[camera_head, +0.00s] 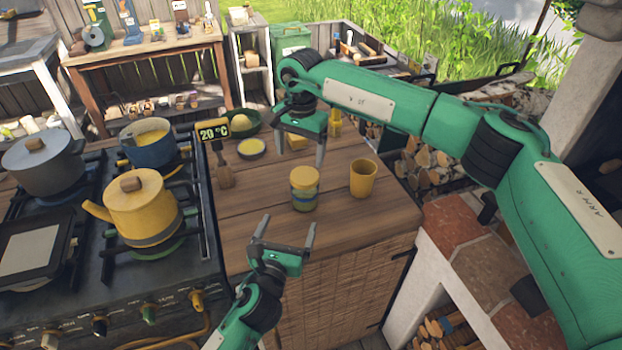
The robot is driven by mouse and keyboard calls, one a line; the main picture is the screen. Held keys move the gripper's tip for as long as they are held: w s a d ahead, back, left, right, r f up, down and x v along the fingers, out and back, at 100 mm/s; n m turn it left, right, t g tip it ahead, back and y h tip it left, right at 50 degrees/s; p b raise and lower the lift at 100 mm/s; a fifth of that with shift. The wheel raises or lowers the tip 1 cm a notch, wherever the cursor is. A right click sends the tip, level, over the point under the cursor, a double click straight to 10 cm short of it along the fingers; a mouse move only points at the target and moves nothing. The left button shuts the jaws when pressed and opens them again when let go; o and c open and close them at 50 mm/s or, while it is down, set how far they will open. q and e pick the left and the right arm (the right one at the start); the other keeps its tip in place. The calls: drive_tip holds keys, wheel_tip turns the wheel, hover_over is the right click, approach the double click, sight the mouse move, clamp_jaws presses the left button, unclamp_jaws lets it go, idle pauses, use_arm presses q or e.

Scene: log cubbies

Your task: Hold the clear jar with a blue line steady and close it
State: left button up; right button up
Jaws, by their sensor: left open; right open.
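The jar (304,196) stands upright on the wooden counter, with a yellow lid (304,175) on top and a blue band around its body. I cannot tell whether the lid is tight. My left gripper (283,232) is open and empty, below and in front of the jar, apart from it. My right gripper (301,154) is open and empty, with its fingers pointing down above and behind the jar, apart from the lid.
A yellow cup (363,178) stands right of the jar. The stove holds a yellow kettle (141,206) and pots. The counter's front left is clear.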

sight(305, 193)
use_arm(q)
drive_tip(key=shift+w+d, duration=0.2)
drive_tip(key=shift+w, duration=0.05)
use_arm(e)
drive_tip(key=shift+w+d+r+h, duration=0.3)
drive_tip(key=shift+w+d, duration=0.15)
drive_tip(key=shift+d, duration=0.05)
use_arm(q)
drive_tip(key=shift+s+r, duration=0.1)
drive_tip(key=shift+r, duration=0.05)
use_arm(e)
drive_tip(key=shift+s+d+r, duration=0.1)
drive_tip(key=shift+r, duration=0.05)
use_arm(q)
drive_tip(key=shift+s+a+r, duration=0.1)
drive_tip(key=shift+s+r, duration=0.05)
drive_tip(key=shift+s, duration=0.1)
use_arm(e)
drive_tip(key=shift+s+r, duration=0.2)
drive_tip(key=shift+s, duration=0.1)
use_arm(q)
drive_tip(key=shift+w, duration=0.25)
use_arm(e)
drive_tip(key=shift+w+f, duration=0.1)
drive_tip(key=shift+w, duration=0.05)
use_arm(q)
drive_tip(key=x, duration=1.3)
drive_tip(key=shift+w+d, duration=0.25)
